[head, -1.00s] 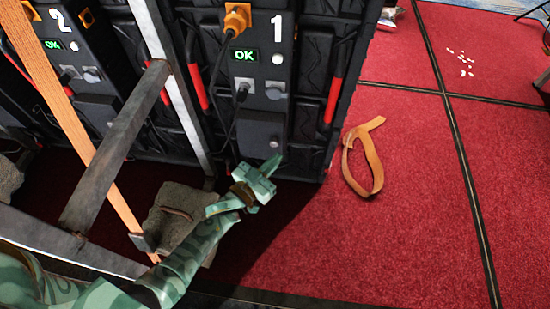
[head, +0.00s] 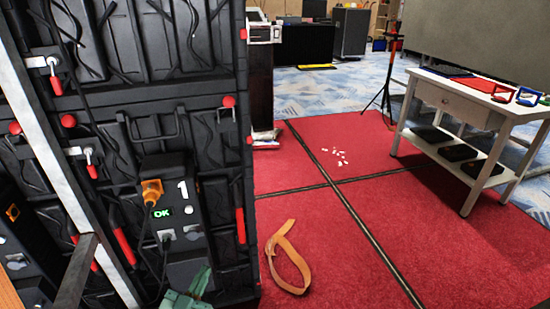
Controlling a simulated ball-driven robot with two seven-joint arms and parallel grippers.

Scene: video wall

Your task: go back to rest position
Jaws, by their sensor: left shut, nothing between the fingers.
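My left gripper (head: 187,297) shows at the bottom edge of the head view, green and patterned. It is shut and empty, in front of the lower part of the black unit marked 1 (head: 182,190). That unit has a lit OK display and an orange plug (head: 152,190). Most of my left arm is cut off below the picture. My right gripper is not in view.
The black video wall back (head: 150,110) with red handles fills the left. An orange strap (head: 287,262) lies looped on the red carpet. White bits (head: 337,155) lie farther back. A white table (head: 455,120) stands right; a tripod (head: 388,75) stands behind. The carpet's middle is mostly clear.

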